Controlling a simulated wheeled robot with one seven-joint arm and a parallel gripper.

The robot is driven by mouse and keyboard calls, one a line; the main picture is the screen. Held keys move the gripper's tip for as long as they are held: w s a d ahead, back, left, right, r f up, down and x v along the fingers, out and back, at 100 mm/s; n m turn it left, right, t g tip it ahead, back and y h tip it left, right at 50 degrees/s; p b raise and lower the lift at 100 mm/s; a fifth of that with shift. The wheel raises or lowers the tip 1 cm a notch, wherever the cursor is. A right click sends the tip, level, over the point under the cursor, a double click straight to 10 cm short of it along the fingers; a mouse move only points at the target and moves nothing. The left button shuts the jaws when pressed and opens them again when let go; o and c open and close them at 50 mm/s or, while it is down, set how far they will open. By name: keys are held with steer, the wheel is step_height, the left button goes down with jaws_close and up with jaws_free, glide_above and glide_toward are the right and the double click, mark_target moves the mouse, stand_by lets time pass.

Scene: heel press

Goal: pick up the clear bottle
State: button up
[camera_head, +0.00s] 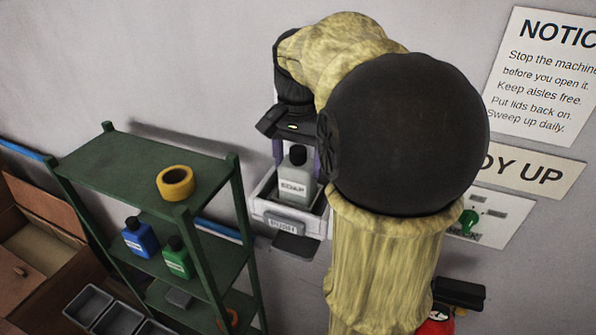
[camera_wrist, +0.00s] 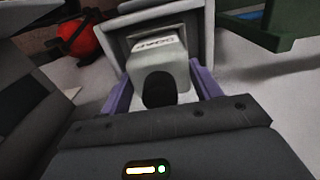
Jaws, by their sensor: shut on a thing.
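The clear bottle (camera_head: 297,178) is pale grey with a black cap and a printed label. It stands upright in the white wall tray (camera_head: 262,212). In the wrist view the bottle (camera_wrist: 160,60) shows cap-first between two purple fingers. My gripper (camera_head: 297,160) is above the tray with its fingers on either side of the bottle. It also shows in the wrist view (camera_wrist: 160,88), shut on the bottle. The bottle's base is hidden by the tray's front wall, so I cannot tell whether it touches the tray floor.
A green shelf (camera_head: 130,155) at the left holds a yellow tape roll (camera_head: 175,183), a blue bottle (camera_head: 140,238) and a green bottle (camera_head: 177,258). A wall panel with a green knob (camera_head: 468,222) is at the right. A red round object (camera_wrist: 78,38) shows in the wrist view.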

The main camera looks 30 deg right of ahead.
steer(key=shift+r, duration=0.1)
step_height(320, 180, up, 18)
stand_by(0.5)
stand_by(0.5)
steer(key=s+a+b, duration=0.2)
steer(key=s+a, duration=0.4)
steer(key=a, duration=0.2)
stand_by(1.0)
